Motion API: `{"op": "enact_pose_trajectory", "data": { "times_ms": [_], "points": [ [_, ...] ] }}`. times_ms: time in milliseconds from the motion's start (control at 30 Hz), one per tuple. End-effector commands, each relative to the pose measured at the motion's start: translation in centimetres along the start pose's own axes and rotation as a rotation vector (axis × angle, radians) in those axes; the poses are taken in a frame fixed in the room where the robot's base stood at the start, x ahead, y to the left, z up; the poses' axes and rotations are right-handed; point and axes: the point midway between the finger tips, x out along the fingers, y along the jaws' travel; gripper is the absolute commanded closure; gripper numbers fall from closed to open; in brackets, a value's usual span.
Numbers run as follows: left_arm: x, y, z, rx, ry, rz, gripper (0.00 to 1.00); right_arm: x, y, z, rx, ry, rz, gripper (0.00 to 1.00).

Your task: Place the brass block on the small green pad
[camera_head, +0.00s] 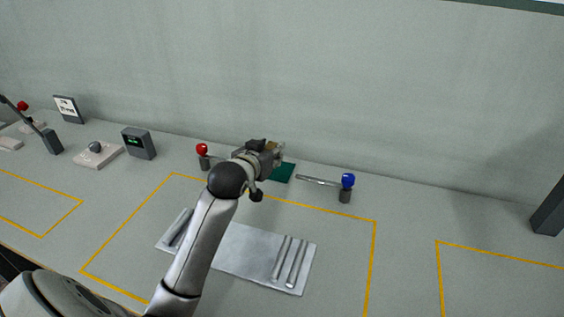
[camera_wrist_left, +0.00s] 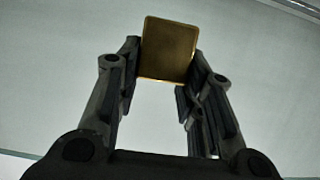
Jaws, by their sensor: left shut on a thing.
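The brass block (camera_wrist_left: 168,50) shows in the left wrist view as a gold-brown square face between my two fingers. My left gripper (camera_head: 277,149) is shut on it. In the head view only a small bit of the brass block (camera_head: 272,144) shows at the fingers. The small green pad (camera_head: 283,172) lies on the table just below and right of my gripper in the picture, and my arm hides part of it. I cannot tell how high the block is above the pad. My right gripper is not in view.
A red-knobbed post (camera_head: 203,156) stands left of the pad and a blue-knobbed post (camera_head: 347,187) right of it. A metal plate with rods (camera_head: 250,258) lies in front. A dark box with a green display (camera_head: 139,143) stands further left. The table's right side is mostly clear.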

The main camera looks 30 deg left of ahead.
Motion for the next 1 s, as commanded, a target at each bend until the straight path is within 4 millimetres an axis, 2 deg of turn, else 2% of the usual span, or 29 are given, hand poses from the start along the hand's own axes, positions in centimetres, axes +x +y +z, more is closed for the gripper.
{"op": "enact_pose_trajectory", "data": {
  "times_ms": [133, 300, 500, 633, 867, 1000],
  "points": [
    [3.2, -0.6, 0.0, 0.0, 0.003, 0.0, 1.0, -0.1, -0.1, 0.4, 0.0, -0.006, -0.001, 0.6],
    [6.5, -1.4, 0.3, -0.001, 0.002, -0.001, 1.0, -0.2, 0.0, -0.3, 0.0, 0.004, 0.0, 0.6],
    [10.1, -1.9, 2.7, 0.0, 0.001, 0.0, 1.0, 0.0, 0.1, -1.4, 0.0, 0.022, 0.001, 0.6],
    [11.5, -2.1, 3.4, 0.0, 0.003, 0.001, 1.0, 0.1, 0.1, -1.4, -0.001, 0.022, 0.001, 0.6],
    [12.7, -2.3, 4.2, 0.0, 0.003, 0.001, 1.0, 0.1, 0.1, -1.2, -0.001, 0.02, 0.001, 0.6],
    [13.4, -2.3, 6.2, 0.0, 0.001, 0.002, 1.0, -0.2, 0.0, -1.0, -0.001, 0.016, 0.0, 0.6]
  ]
}}
